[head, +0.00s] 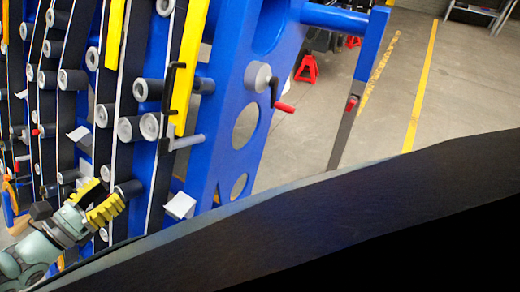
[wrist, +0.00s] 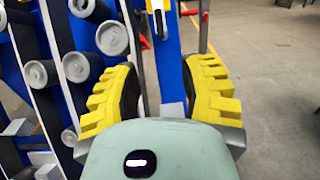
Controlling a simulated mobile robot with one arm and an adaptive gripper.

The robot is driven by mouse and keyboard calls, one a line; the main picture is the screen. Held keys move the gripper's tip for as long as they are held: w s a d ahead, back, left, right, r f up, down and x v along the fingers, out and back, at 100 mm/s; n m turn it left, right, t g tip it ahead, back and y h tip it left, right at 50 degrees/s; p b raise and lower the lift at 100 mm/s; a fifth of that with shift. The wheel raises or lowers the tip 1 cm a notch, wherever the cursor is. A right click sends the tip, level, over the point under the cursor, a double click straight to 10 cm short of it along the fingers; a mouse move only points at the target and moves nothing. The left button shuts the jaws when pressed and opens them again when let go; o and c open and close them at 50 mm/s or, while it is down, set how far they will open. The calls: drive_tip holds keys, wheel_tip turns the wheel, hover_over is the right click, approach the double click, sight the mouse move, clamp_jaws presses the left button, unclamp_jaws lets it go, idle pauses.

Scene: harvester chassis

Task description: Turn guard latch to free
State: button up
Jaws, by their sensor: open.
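My gripper (head: 110,191) is open, its yellow ridged fingers apart at the lower left in the head view. In the wrist view my gripper (wrist: 165,70) has an empty gap, with a blue upright behind it. A black bent handle (head: 170,90) stands beside a yellow bar on the chassis. A grey round hub with a red-tipped crank (head: 285,107) sits on the blue side plate, up and right of my gripper. I cannot tell which of these is the guard latch. My gripper appears apart from both.
Blue chassis plates (head: 232,75) carry dark belts and several grey rollers (head: 73,80) close around my gripper. A blue post on a dark leg (head: 345,125) stands at the right. The concrete floor (head: 460,90) beyond is mostly clear. Red jack stands (head: 307,68) are behind.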

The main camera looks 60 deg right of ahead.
sight(159, 149)
drive_tip(key=d+p, duration=0.2)
drive_tip(key=d, duration=0.5)
drive_tip(key=d+p, duration=0.2)
drive_tip(key=d, duration=0.5)
drive_tip(key=shift+w+d+r, duration=0.15)
drive_tip(key=shift+r, duration=0.05)
drive_tip(key=shift+d+p, duration=0.3)
drive_tip(key=shift+d, duration=0.55)
drive_tip(key=shift+o, duration=0.3)
drive_tip(key=shift+w+a, duration=0.1)
clamp_jaws()
